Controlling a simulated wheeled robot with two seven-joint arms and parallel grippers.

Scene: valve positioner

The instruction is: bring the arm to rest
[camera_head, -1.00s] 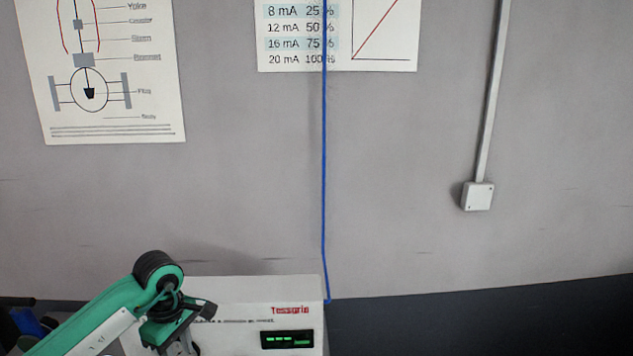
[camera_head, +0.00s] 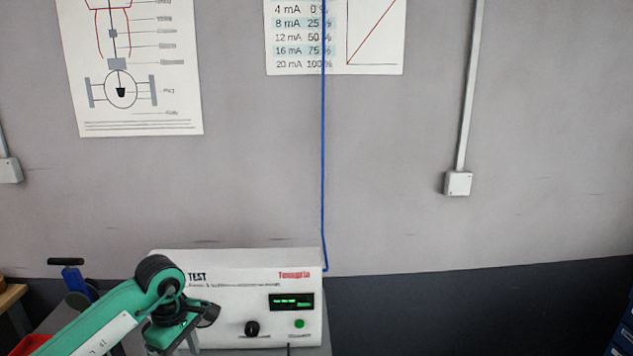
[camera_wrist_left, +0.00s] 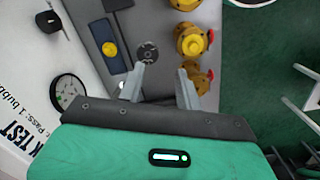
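My left arm (camera_head: 110,320) comes in from the lower left of the head view, its wrist in front of the white test box (camera_head: 235,325). In the left wrist view my left gripper (camera_wrist_left: 159,84) has its two grey fingers apart with nothing between them. My right gripper is in neither view.
The test box has a lit green display (camera_head: 291,302), a black knob (camera_head: 252,328) and a green button (camera_head: 299,323). A blue line (camera_head: 323,150) runs down the wall to it. A blue-and-black tool (camera_head: 73,278) stands left. Blue bins (camera_head: 622,335) are at the right edge.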

